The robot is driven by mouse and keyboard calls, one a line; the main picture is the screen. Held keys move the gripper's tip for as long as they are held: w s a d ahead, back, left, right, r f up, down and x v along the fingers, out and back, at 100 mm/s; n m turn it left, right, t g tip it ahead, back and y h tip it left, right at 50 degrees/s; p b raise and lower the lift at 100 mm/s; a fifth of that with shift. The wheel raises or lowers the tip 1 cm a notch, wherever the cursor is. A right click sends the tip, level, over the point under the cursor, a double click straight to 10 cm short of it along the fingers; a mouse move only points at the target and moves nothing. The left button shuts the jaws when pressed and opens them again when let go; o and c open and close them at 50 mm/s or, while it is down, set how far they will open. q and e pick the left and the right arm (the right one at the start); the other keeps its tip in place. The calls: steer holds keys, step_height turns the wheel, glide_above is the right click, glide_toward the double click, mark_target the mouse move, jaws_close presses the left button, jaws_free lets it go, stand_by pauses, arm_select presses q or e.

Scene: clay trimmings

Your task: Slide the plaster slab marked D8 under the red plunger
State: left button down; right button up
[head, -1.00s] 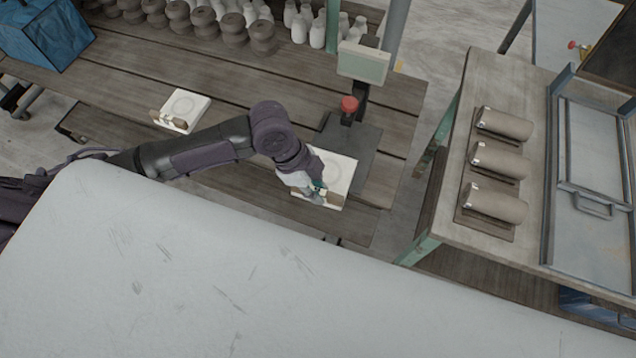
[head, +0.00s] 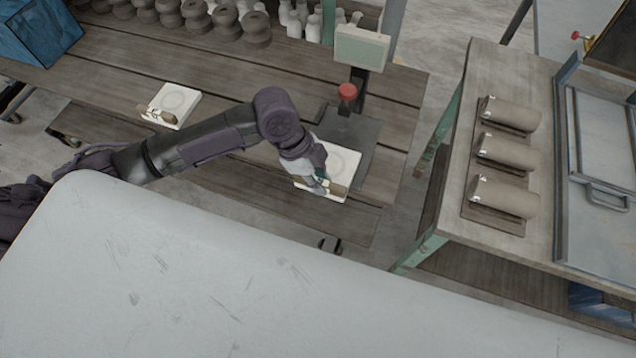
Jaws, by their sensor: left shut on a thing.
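A white square plaster slab (head: 341,162) with a faint round recess lies at the near left part of the dark base plate (head: 365,135), partly over it. I cannot read its mark. The red plunger (head: 347,92) stands over the far part of that plate, and the slab is on the near side of it, not beneath it. My left gripper (head: 324,185) is shut on the slab's near edge, where a brownish piece shows. The fingertips are small and partly hidden. A second similar slab (head: 180,101) lies apart to the left. My right gripper is not in view.
A grey display box (head: 361,48) stands behind the plunger. Stacked brown pieces (head: 196,16) and white bottles (head: 300,22) line the far side of the bench. A side table (head: 462,232) with three clay rolls (head: 507,150) is at the right. Bare planks surround the second slab.

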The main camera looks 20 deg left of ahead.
mark_target(339, 153)
arm_select(q)
steer(key=shift+w, duration=0.45)
steer(key=shift+w+d, duration=0.1)
steer(key=shift+w, duration=1.6)
steer(key=shift+w+f+b, duration=0.1)
steer(key=shift+w+b, duration=0.65)
steer(key=shift+w, duration=1.5)
steer(key=shift+w, duration=0.65)
steer(key=c, duration=1)
jaws_free()
steer(key=shift+f, duration=0.1)
